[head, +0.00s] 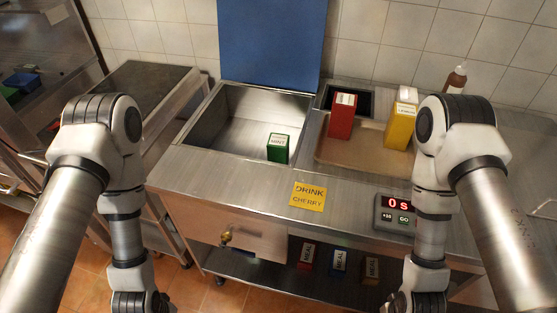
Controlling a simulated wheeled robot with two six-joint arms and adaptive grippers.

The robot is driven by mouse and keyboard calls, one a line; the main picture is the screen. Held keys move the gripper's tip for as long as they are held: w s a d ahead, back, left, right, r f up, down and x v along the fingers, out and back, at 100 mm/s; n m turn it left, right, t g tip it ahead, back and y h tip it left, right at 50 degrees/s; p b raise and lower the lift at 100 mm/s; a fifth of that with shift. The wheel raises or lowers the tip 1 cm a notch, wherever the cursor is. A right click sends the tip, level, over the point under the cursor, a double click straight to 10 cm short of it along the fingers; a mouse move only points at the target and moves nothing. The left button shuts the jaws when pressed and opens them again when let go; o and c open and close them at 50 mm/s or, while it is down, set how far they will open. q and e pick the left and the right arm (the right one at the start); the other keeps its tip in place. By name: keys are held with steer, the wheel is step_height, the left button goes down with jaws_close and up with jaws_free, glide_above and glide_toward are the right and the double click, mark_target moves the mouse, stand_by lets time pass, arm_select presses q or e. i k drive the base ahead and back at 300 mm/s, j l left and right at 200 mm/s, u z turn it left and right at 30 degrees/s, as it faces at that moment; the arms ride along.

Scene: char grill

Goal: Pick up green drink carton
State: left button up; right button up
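The green drink carton (278,148), with a white label that seems to read "MINT", stands upright inside the open steel basin near its front right corner. Its lower part is partly hidden by the basin's front rim. The steel basin (206,116) is set into the counter, with a blue lid raised behind it. My left and right arms come down at the two sides of the view, and both end at the bottom edge. Neither gripper's fingers show, and neither arm is near the carton.
A red carton (342,117) and a yellow carton (400,127) stand on a tan tray (340,156) right of the basin. A yellow "DRINK CHERRY" sign (308,196) and a timer (395,212) are at the counter front. A brown bottle (456,80) stands behind. Small "MEAL" boxes sit below.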

mark_target(277, 144)
steer(key=k+j+z, duration=0.1)
steer(key=j+z, duration=0.15)
steer(key=j, duration=0.2)
steer(key=k+j+z, duration=0.1)
steer(key=j+z, duration=0.2)
steer(key=k+j+z, duration=0.25)
steer(key=j, duration=0.25)
steer(key=k+j+z, duration=0.1)
steer(key=j+z, duration=0.2)
steer(key=k+j+z, duration=0.25)
steer(key=j, duration=0.15)
